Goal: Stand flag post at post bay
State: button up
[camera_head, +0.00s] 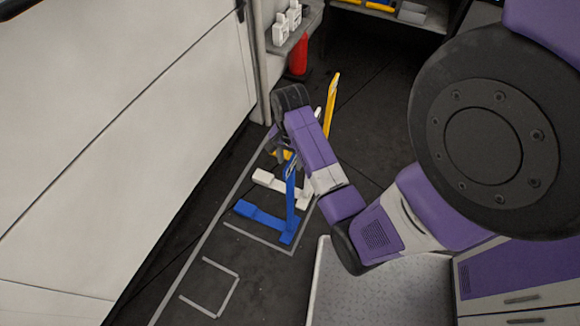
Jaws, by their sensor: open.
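Three flag posts stand upright in a row on the dark floor: a blue one (291,195), a white one (267,178) and a yellow one (332,105). Each seems to have a flat base and a tall upright; my arm partly hides the white and yellow ones. Grey lines on the floor mark a large bay (272,246) around the posts. A smaller three-sided grey outline (236,290) lies in front with bare floor inside. My gripper (283,155) points down behind the blue upright, near the yellow base. It is open; its fingertips are partly hidden, and I cannot tell whether it touches a post.
A large white panel (110,120) fills the left side. A shelf (290,40) with white bottles and a red cylinder (299,55) stand at the back. A metal-topped platform (385,290) and a purple-fronted drawer cabinet (515,275) are at lower right.

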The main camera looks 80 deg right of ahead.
jog(key=shift+r, duration=2.2)
